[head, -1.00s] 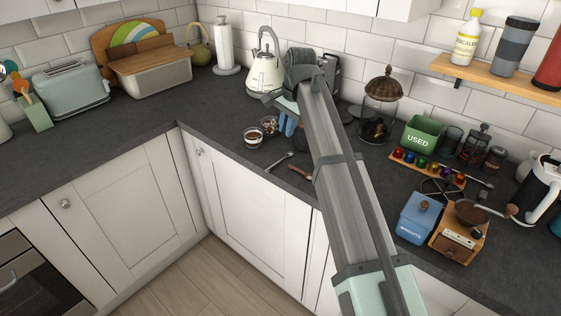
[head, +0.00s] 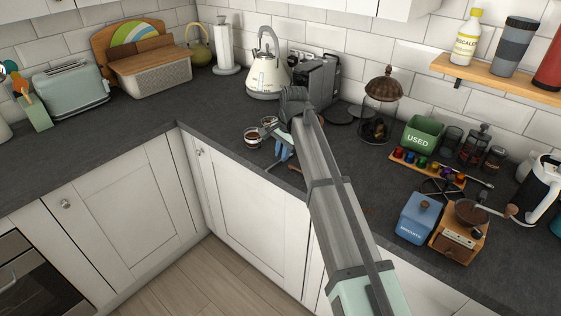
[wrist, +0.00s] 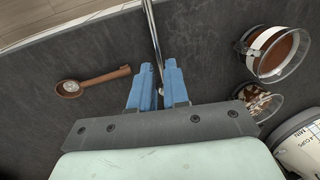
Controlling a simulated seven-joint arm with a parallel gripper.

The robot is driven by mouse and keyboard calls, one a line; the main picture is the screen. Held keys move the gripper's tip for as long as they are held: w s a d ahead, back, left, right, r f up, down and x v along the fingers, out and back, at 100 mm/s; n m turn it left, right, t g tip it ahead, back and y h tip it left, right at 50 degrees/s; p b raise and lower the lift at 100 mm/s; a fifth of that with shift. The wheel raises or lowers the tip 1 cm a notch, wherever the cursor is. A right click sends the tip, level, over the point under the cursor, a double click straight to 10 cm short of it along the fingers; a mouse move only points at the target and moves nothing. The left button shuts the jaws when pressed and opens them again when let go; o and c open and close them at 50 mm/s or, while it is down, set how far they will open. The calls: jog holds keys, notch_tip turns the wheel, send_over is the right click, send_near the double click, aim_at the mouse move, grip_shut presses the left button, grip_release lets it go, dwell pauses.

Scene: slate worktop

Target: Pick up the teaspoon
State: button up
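The teaspoon (wrist: 154,40) is a thin shiny metal spoon on the dark worktop. In the wrist view its handle runs from the top edge down to the gap between my fingertips. Its far end is hidden by the gripper. My gripper (wrist: 159,88) has two blue fingers, apart, one on each side of the spoon; no clear contact shows. In the head view my gripper (head: 282,150) points down at the worktop near the front edge and hides most of the teaspoon.
A wooden scoop (wrist: 92,82) lies left of the fingers in the wrist view. A glass jar of brown contents (wrist: 279,50) and a second jar (wrist: 262,101) stand to the right. The kettle (head: 264,75) and black machine (head: 318,80) are behind. The worktop's front edge is close.

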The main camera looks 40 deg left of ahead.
jog(key=shift+a+f, duration=0.15)
jog(key=shift+f, duration=0.6)
jog(key=shift+c, duration=0.5)
grip_shut()
